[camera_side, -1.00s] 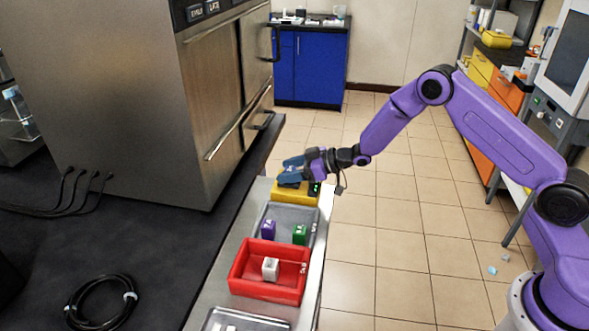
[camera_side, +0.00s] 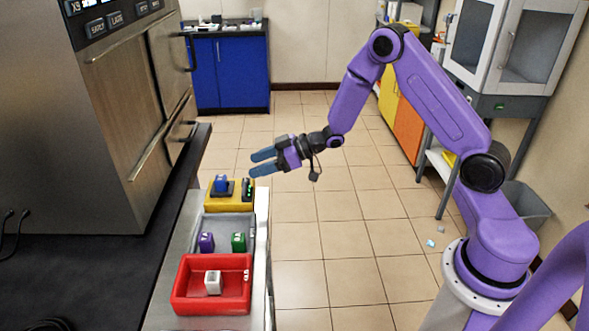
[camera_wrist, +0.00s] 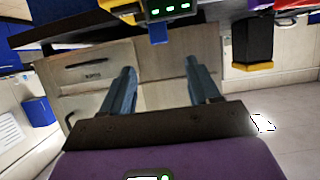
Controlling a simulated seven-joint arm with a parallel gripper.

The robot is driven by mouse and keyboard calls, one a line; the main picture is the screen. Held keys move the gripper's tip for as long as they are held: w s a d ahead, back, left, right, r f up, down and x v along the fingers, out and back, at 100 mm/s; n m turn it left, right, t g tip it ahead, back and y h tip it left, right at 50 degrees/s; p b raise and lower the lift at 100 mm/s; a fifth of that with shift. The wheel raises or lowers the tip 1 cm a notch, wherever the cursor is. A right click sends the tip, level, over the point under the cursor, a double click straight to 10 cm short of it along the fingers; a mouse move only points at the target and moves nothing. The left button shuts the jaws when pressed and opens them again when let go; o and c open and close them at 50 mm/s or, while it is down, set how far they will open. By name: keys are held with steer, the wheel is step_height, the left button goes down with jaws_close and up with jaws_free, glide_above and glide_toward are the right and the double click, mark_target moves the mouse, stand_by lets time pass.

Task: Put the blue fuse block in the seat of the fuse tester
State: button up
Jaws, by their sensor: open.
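The blue fuse block (camera_side: 221,182) stands upright at the dark seat (camera_side: 229,192) on the yellow fuse tester (camera_side: 214,204); the side view does not show how deep it sits. The tester's dark panel (camera_side: 248,188) has green lights, and in the wrist view a panel with green lights (camera_wrist: 170,10) shows at the top edge. My gripper (camera_side: 254,163) is open and empty, above and to the right of the block, clear of it. Its two blue fingers stand well apart in the wrist view (camera_wrist: 159,66).
A grey tray (camera_side: 232,222) in front of the tester holds a purple block (camera_side: 206,242) and a green block (camera_side: 238,242). A red bin (camera_side: 183,290) nearer the camera holds a white block (camera_side: 213,282). A large steel cabinet (camera_side: 70,130) stands left.

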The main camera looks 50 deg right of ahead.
steer(key=s+a+r+n+g+h, duration=0.1)
steer(key=s+a+r+g+h, duration=0.2)
steer(key=s, duration=0.5)
steer(key=s+a+r+g+h, duration=0.1)
steer(key=s+a+r+h, duration=0.25)
steer(key=s, duration=0.45)
steer(key=s+d+r+n+g+h, duration=0.1)
steer(key=s+d+g, duration=0.1)
steer(key=s, duration=0.9)
steer(key=s+d+r+n+g+h, duration=0.1)
steer(key=s+d+g, duration=0.2)
steer(key=s, duration=0.9)
steer(key=shift+d+r+n+h, duration=0.3)
steer(key=shift+d+r+h, duration=0.05)
steer(key=shift+d+r, duration=0.05)
